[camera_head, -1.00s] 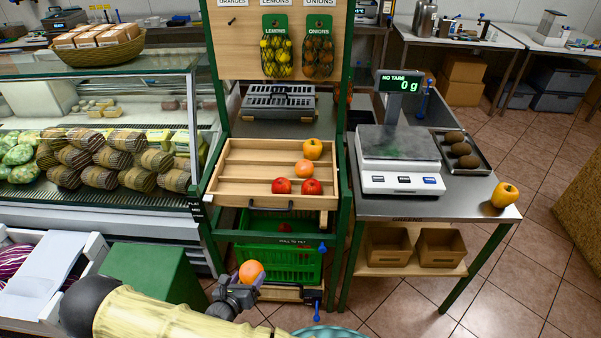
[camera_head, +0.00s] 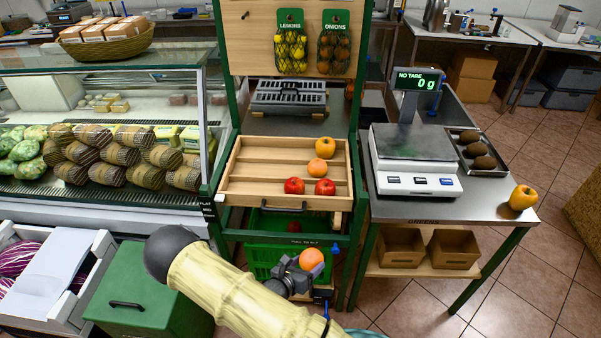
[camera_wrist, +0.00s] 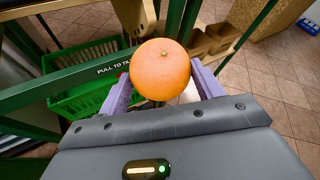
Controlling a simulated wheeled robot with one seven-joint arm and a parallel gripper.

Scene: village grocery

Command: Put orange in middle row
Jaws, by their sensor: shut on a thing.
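My gripper (camera_head: 304,268) is shut on an orange (camera_head: 312,259) low in front of the green crate, below the wooden tray. In the wrist view the orange (camera_wrist: 160,69) sits between the two pale purple fingers. The slatted wooden tray (camera_head: 240,190) is divided into rows and stands above and behind my gripper. Another orange (camera_head: 316,167) lies in its middle row, towards the right. Two red apples, one left (camera_head: 294,185) and one right (camera_head: 325,187), lie in the front row.
A green crate (camera_head: 262,258) is under the tray. A green box (camera_head: 150,305) is at lower left. The tray's left half is clear.

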